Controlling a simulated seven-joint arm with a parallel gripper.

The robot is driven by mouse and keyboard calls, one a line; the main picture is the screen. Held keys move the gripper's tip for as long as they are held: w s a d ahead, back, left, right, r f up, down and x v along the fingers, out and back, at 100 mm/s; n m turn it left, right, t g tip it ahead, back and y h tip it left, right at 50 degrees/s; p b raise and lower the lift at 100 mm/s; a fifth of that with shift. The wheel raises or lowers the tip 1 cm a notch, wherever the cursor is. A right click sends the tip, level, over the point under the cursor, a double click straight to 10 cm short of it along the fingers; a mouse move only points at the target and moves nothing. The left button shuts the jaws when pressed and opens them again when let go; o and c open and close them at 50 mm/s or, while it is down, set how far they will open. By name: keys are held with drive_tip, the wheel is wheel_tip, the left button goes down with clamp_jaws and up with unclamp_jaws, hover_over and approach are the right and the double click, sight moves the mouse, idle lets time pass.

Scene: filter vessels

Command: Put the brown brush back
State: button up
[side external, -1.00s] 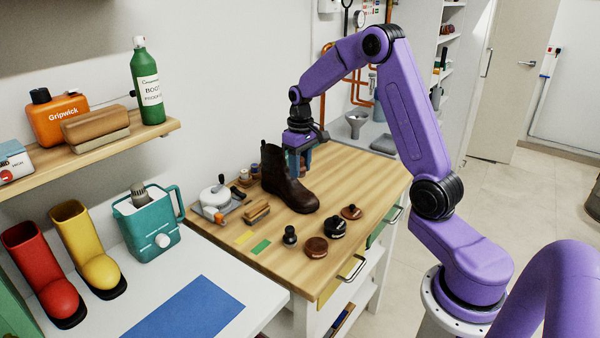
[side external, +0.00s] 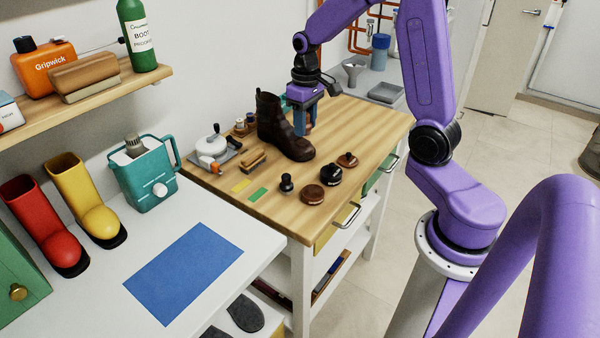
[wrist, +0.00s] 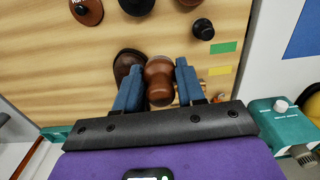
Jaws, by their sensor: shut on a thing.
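The brown brush (wrist: 159,82) has a rounded brown head and sits between the two blue fingers of my gripper (wrist: 158,88) in the wrist view. My gripper is shut on it. In the side view my gripper (side external: 305,118) is low over the wooden worktop, just behind a dark brown boot (side external: 286,128). The boot hides part of the fingers, and I cannot make out the brush there. The boot's toe (wrist: 127,63) shows beside the brush in the wrist view. How far the brush is from the worktop is hard to tell.
A wooden brush (side external: 253,160) lies by a white pot (side external: 211,146). The worktop's right part is clear.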

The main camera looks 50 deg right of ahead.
drive_tip(key=s+a+n, duration=0.2)
drive_tip(key=s+a, duration=0.2)
drive_tip(key=s, duration=0.8)
hover_over(300, 177)
drive_tip(key=f, duration=1)
drive_tip(key=shift+s, duration=0.3)
drive_tip(key=shift+w+f, duration=0.15)
drive_tip(key=shift+f, duration=0.75)
drive_tip(key=shift+w+f, duration=0.1)
drive_tip(key=shift+f, duration=0.8)
drive_tip(key=shift+f, duration=0.2)
drive_tip(key=o, duration=0.9)
drive_tip(key=shift+r, duration=0.1)
